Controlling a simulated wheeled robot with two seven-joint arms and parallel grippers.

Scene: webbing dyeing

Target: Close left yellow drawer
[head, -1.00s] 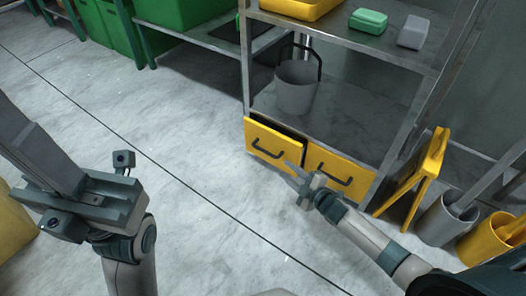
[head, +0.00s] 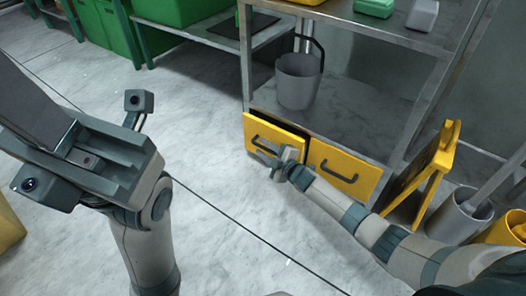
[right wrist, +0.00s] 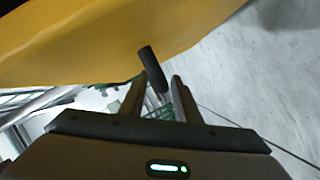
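The left yellow drawer (head: 262,131) is under the grey shelf and stands slightly open, with a dark gap above its front. It has a black bar handle (head: 262,146). My right gripper (head: 276,160) is at the right part of this drawer's front, by the handle. In the right wrist view the yellow front (right wrist: 110,40) fills the upper left, and the black handle (right wrist: 151,68) reaches toward the space between my two parted fingers (right wrist: 158,95). Contact is unclear. My left gripper (head: 40,110) is raised at the left, away from the drawer; its finger gap is unclear.
The right yellow drawer (head: 343,172) is beside it and looks shut. A grey bucket (head: 297,82) stands on the shelf above. A yellow folding sign (head: 430,175) and a grey bin (head: 457,215) stand to the right. The floor (head: 220,180) in front is clear.

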